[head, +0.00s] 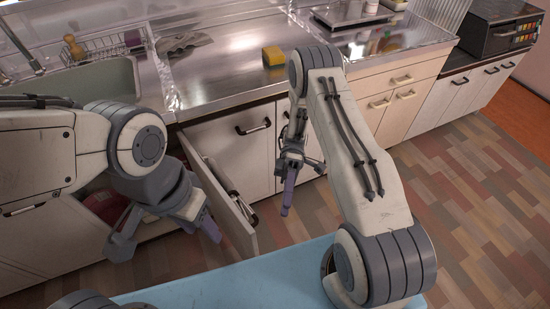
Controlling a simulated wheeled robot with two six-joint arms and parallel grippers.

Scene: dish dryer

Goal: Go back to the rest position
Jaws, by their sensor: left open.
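My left gripper (165,238) hangs in front of the sink cabinet, at the lower left of the head view. Its two fingers are spread apart and I see nothing between them. My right gripper (302,184) hangs lower than the worktop, in front of the cabinet doors near the middle. Its fingers point down and look apart, with nothing seen between them. The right arm's links partly cover the cabinets behind it.
A cabinet door (222,205) stands open beside my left gripper, with a red item (105,207) inside the cabinet. A yellow sponge (273,56) lies on the metal worktop (222,82). A sink (95,82) and dish rack (105,45) are left. The floor (480,190) at right is clear.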

